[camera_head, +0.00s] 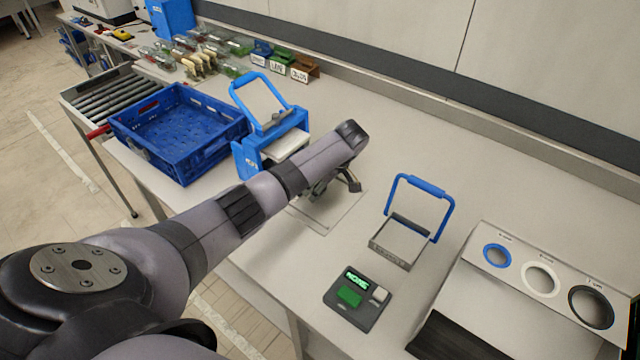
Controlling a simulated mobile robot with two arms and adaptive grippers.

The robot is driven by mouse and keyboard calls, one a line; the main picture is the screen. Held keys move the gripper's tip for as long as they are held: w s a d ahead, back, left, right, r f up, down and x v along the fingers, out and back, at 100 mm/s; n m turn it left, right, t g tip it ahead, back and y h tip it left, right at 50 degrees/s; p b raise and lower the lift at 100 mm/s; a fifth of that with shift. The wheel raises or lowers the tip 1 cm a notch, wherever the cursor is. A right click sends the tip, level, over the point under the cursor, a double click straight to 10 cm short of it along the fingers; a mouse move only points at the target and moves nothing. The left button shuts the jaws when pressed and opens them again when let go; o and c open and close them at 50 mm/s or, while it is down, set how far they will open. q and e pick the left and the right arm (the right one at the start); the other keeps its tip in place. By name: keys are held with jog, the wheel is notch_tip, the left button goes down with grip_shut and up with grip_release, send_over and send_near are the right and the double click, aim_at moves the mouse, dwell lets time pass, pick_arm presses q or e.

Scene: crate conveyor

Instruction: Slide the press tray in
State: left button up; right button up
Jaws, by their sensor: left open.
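The blue press (246,160) stands on the table beside the crate, with its blue handle (238,84) raised. A pale press tray (272,149) shows at the press's opening; my arm hides part of its near side, so I cannot tell how far it sticks out. My left arm reaches across in front of the press. My left gripper (334,187) is open and points down, just right of the press, above a thin flat plate (325,222) on the table. The arm partly hides its fingers. I see nothing held in it. My right gripper is not in view.
A blue crate (180,155) sits left of the press, by a roller conveyor (112,98). A blue-handled metal frame (389,257) and a dark panel with a green display (357,300) stand to the right. A holed panel (518,262) is farther right. The back-right tabletop is clear.

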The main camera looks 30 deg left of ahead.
pick_arm(q)
grip_shut()
dwell(0.6)
